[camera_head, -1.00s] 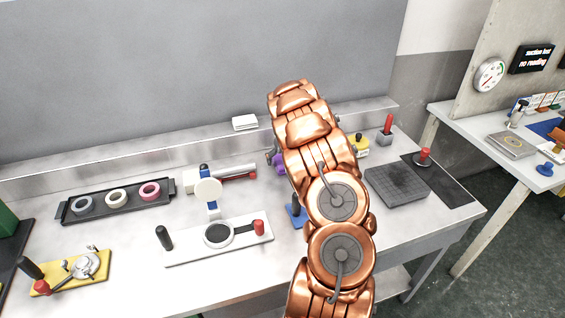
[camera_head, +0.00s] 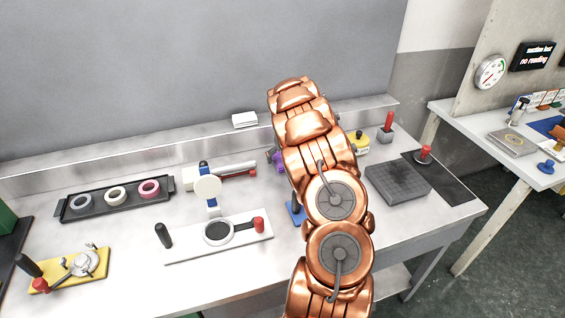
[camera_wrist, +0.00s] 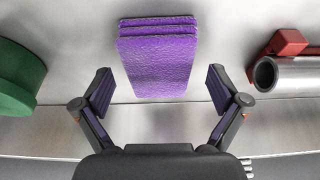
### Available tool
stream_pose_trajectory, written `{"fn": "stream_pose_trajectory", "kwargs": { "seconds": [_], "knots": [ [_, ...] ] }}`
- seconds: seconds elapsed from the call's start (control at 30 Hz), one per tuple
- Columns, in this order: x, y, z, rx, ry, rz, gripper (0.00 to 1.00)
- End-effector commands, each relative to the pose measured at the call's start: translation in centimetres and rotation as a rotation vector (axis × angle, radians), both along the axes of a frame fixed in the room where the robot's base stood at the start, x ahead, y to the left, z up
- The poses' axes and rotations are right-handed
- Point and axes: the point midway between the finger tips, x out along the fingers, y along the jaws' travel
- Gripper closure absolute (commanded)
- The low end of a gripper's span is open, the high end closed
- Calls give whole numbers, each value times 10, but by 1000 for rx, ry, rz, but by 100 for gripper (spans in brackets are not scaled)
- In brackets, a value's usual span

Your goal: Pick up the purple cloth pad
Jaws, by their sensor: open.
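The purple cloth pad (camera_wrist: 158,62) lies in the upper middle of the wrist view, on the pale metal surface. It looks like a textured block with layered strips along its far edge. My gripper (camera_wrist: 160,78) is open, with one finger on each side of the pad's near end. Clear gaps show between the fingers and the pad, and nothing is held. In the head view my copper arm hides the gripper and most of the area around it. A small purple patch shows at the arm's left edge there; I cannot tell what it is.
In the wrist view, a green round object (camera_wrist: 18,78) is at left and a metal cylinder with a red part (camera_wrist: 285,70) at right. In the head view, a white plate with handles (camera_head: 190,244), a dark ring tray (camera_head: 100,213) and a dark grey block (camera_head: 397,184) occupy the bench.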

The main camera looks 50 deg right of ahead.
Motion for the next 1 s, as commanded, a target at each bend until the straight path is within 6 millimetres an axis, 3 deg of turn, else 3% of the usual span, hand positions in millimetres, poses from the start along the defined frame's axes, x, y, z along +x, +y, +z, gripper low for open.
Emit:
{"fn": "stream_pose_trajectory", "kwargs": {
  "seconds": [0.4,1.0],
  "knots": [
    [0,0,-1,0,1,1,3],
    [0,0,-1,0,1,1,62]
  ]
}}
